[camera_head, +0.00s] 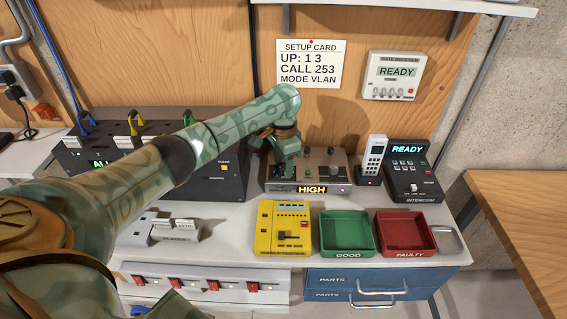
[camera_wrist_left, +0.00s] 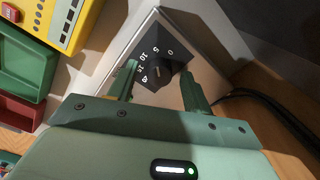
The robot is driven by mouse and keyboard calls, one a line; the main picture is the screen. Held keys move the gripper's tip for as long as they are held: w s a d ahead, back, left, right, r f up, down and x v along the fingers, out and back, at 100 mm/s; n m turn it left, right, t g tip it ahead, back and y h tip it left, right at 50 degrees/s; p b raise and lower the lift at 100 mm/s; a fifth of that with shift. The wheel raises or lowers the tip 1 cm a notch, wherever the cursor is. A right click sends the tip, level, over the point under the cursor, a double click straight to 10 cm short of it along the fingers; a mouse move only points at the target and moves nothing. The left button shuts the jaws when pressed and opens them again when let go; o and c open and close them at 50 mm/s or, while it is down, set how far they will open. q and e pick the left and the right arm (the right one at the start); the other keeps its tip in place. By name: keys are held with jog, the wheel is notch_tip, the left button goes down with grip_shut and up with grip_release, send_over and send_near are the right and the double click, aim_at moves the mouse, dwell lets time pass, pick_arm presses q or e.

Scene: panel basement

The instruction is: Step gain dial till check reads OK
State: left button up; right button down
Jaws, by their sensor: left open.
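A grey metal box (camera_head: 338,176) stands at the back of the bench, with several small knobs on its top. Its front display (camera_head: 311,189) reads HIGH. My left gripper (camera_head: 283,165) is over the left end of this box and hides what is under it. In the left wrist view, a black dial (camera_wrist_left: 158,68) has white numbers around it, with 0, 5 and 10 legible. My left gripper's fingers (camera_wrist_left: 159,77) are open, one on each side of the dial. I cannot tell whether they touch it. My right gripper is not in view.
A yellow device (camera_head: 283,229), a green GOOD tray (camera_head: 347,252) and a red FAULTY tray (camera_head: 404,252) stand in front of the box. A handset (camera_head: 373,157) and an intercom (camera_head: 412,172) are to its right. A setup card (camera_head: 310,64) hangs above.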

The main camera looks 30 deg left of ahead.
pick_arm(q)
jog(key=c, duration=1)
jog(key=shift+o, duration=0.2)
jog(key=shift+r, duration=0.1)
jog(key=m+p, duration=0.2)
jog(key=p, duration=0.1)
jog(key=shift+r+m, duration=0.2)
jog(key=shift+m, duration=0.1)
jog(key=shift+m+p, duration=1)
jog(key=shift+m, duration=0.1)
jog(key=shift+f+m+p, duration=0.2)
jog(key=shift+m+p, duration=0.4)
jog(key=shift+m, duration=0.9)
